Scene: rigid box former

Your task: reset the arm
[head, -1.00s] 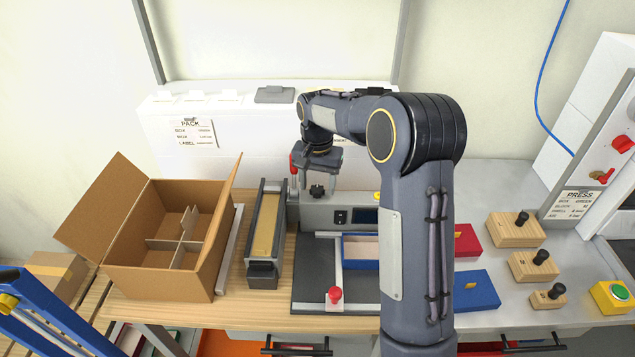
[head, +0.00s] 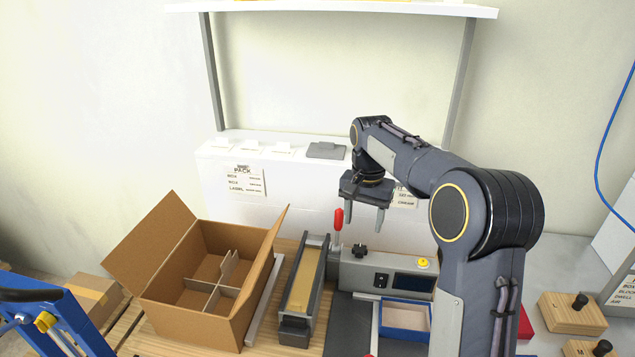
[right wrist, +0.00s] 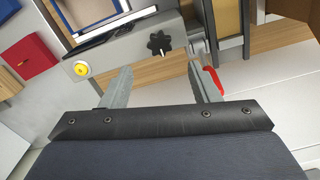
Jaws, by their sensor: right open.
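My right gripper (head: 364,225) is open and empty, its two fingers pointing down above the grey machine (head: 352,270) with a black knob, a yellow button and a dark screen. A gap shows between the fingertips and the machine. In the right wrist view my right gripper (right wrist: 160,75) has its fingers spread wide with nothing between them. The black knob (right wrist: 159,42) shows beyond the fingers, and a red lever (right wrist: 212,84) shows beside one finger. My left gripper is not in view.
An open cardboard box (head: 190,315) with dividers stands at the left, beside a narrow grey-sided track (head: 304,280). Wooden blocks (head: 572,314) lie at the right. A white shelf (head: 330,9) is above.

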